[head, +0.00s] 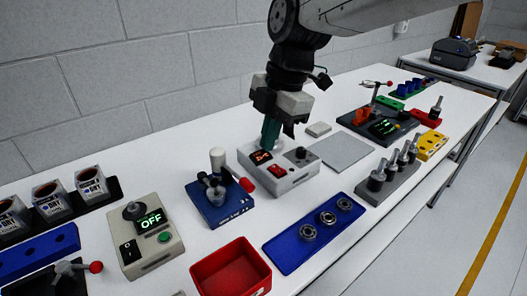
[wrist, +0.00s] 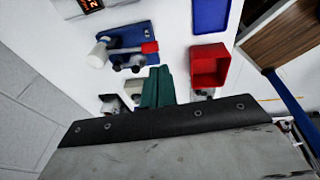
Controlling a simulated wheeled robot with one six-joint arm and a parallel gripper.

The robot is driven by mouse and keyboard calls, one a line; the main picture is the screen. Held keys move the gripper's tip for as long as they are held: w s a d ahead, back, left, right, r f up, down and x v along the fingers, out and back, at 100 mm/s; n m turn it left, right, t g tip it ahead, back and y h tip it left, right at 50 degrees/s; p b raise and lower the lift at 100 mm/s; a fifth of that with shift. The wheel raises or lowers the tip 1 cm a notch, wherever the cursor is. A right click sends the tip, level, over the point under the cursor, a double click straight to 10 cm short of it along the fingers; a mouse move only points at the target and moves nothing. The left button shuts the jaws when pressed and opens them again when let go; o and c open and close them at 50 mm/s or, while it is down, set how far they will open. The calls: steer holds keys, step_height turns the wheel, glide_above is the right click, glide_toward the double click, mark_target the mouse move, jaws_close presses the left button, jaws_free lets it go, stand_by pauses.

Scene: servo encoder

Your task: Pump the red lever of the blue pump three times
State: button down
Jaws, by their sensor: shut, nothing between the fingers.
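The blue pump (head: 222,206) stands on the white table left of centre in the head view. Its red lever tip (head: 247,185) points right, towards the grey box. In the wrist view the pump (wrist: 140,33) is at upper left, with the red lever end (wrist: 150,47) beside its grey fittings. My gripper (head: 268,146) is shut and empty, its green fingers pointing down. In the head view it appears above the back of the grey box, right of and behind the pump. In the wrist view the green fingers (wrist: 158,90) show below the pump, apart from the lever.
A grey box with a red display (head: 290,178) stands right of the pump. A red bin (head: 215,275) and a blue tray with rings (head: 285,255) lie in front. A grey box reading OFF (head: 165,250) is left. A brick wall (head: 100,80) stands behind.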

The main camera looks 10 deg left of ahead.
mark_target(247, 182)
steer(key=shift+g+h, duration=0.4)
steer(key=r, duration=0.1)
steer(key=w+a+r, duration=0.2)
steer(key=r, duration=0.1)
steer(key=shift+w+a+r, duration=0.1)
steer(key=shift+w+a, duration=0.1)
steer(key=shift+w, duration=0.05)
steer(key=f, duration=0.4)
steer(key=s+a+f, duration=0.1)
steer(key=f, duration=0.4)
steer(key=s+a+f, duration=0.1)
steer(key=f, duration=0.3)
steer(key=shift+f, duration=0.4)
